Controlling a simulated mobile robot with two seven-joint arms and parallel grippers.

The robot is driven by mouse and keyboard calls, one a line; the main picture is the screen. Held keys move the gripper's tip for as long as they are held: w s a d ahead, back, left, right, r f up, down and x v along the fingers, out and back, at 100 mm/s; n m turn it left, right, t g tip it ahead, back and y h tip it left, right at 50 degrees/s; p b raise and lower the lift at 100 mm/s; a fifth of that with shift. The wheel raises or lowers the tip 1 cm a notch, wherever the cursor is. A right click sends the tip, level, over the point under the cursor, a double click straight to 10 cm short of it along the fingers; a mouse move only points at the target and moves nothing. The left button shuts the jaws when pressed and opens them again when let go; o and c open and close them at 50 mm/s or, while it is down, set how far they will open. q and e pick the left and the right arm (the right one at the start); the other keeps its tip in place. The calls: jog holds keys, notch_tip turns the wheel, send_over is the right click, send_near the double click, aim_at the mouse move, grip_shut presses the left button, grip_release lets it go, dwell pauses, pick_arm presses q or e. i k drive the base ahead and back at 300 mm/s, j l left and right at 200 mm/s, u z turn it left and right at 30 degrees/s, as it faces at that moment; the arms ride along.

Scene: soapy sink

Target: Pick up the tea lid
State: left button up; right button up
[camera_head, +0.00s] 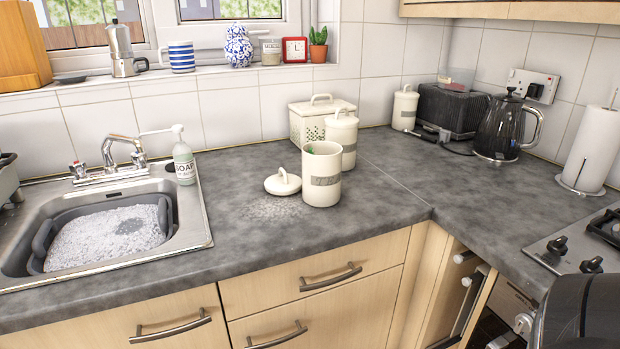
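The tea lid (283,183) is cream, round and has a loop handle on top. It lies handle up on the grey worktop, just left of an open cream canister (321,185) with a grey label band. Something green shows inside the canister's mouth.
A lidded canister (343,137) and a cream bread bin (306,124) stand behind. White specks (273,209) lie in front of the lid. A soap bottle (184,163) stands by the sink (196,230), which holds a suds-filled basin (166,222). The worktop's front is clear.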

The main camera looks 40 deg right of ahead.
aim_at(282, 183)
jog(key=z, duration=1.35)
